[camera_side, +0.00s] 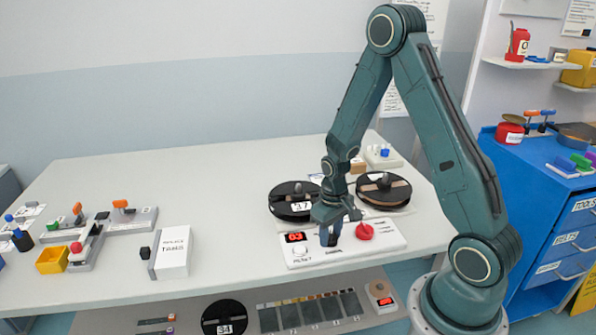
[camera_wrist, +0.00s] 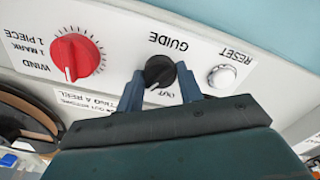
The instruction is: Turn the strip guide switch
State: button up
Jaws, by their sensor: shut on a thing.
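The strip guide switch is a black knob (camera_wrist: 158,68) on the white control panel, under the word GUIDE, with a label reading OUT beside it in the wrist view. My gripper (camera_wrist: 160,76) has its two blue-grey fingers on either side of this knob and is shut on it. In the side view my gripper (camera_side: 330,236) is down at the panel (camera_side: 391,243), between the red display (camera_side: 295,237) and the red knob, and it hides the switch there.
The red WIND knob (camera_wrist: 75,57) and the white RESET button (camera_wrist: 222,77) flank the switch closely. Two black reels, left (camera_side: 285,205) and right (camera_side: 399,192), stand behind the panel. A white box (camera_side: 174,252) stands to the left, with bare table between.

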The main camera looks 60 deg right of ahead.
aim_at(330, 234)
dwell(0.4)
jog(key=o, duration=1)
jog(key=shift+c, duration=0.2)
jog(key=shift+r, duration=0.15)
notch_tip(330, 234, up, 14)
jog(key=shift+f, duration=0.2)
